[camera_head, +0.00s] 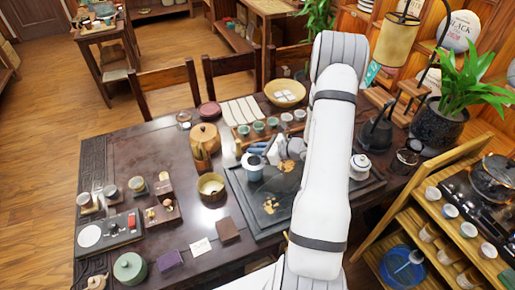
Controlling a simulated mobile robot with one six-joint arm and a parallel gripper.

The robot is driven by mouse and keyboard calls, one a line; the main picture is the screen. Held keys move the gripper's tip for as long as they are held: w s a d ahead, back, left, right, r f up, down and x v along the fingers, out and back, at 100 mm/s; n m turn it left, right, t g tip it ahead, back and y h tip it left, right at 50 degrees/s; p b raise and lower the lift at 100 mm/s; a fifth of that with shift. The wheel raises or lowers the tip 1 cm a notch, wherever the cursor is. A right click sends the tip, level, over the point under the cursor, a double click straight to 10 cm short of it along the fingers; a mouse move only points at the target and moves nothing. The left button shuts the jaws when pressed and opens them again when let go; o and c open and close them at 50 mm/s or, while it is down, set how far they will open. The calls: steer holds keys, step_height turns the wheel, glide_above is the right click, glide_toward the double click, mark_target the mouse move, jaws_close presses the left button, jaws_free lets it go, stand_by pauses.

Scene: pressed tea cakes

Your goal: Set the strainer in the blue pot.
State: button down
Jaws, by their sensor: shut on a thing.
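The blue pot (254,173) stands upright at the left of the dark tea tray. My gripper (270,155) reaches in from the right, just right of and about level with the pot's top. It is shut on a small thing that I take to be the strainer. The strainer is too small and too covered by the gripper to make out clearly, and I cannot tell whether it touches the pot. My white arm hides much of the tray's right side.
The dark tea tray (241,196) lies on the wooden table (140,170). A brass bowl (211,186) and a bamboo tool holder (201,155) stand left of the pot. Several green and white cups stand behind. A white lidded pot (360,167) and dark kettle (376,133) stand right of my arm.

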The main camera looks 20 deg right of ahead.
steer(key=c, duration=0.8)
jaws_free()
steer(key=shift+o, duration=0.2)
steer(key=shift+r, duration=0.1)
steer(key=shift+r+p, duration=1.75)
steer(key=shift+r, duration=1.65)
